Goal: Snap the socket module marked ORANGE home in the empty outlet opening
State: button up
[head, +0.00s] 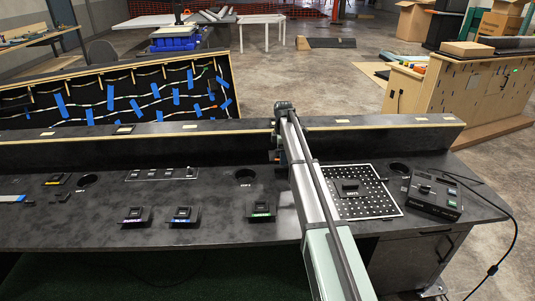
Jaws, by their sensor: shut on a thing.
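My gripper (277,156) is beyond the middle of the desk, near the foot of the raised back ledge, and is mostly hidden by my own arm. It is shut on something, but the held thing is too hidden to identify. I cannot make out a module marked ORANGE elsewhere. Dark modules marked PURPLE (134,216), BLUE (183,215) and green (261,211) stand along the desk front. Another module with a yellow-orange label (55,180) is at the left. I cannot pick out the empty outlet opening with certainty.
The dark desk (225,232) has round holes, one at its middle (246,176). A dark strip panel (162,174) lies left of it. A perforated plate (376,200) with a dark block and a control box (434,196) with a cable are right of my arm. The back ledge (231,127) spans the desk.

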jog(key=shift+d, duration=0.4)
jog(key=shift+d+f, duration=0.1)
jog(key=shift+f, duration=0.1)
jog(key=shift+f, duration=3.1)
jog(key=shift+f, duration=0.6)
jog(key=o, duration=0.9)
jog(key=shift+s, duration=0.1)
jog(key=shift+o, duration=0.3)
jog(key=shift+s, duration=0.1)
jog(key=r, duration=1.4)
jog(key=shift+w, duration=0.2)
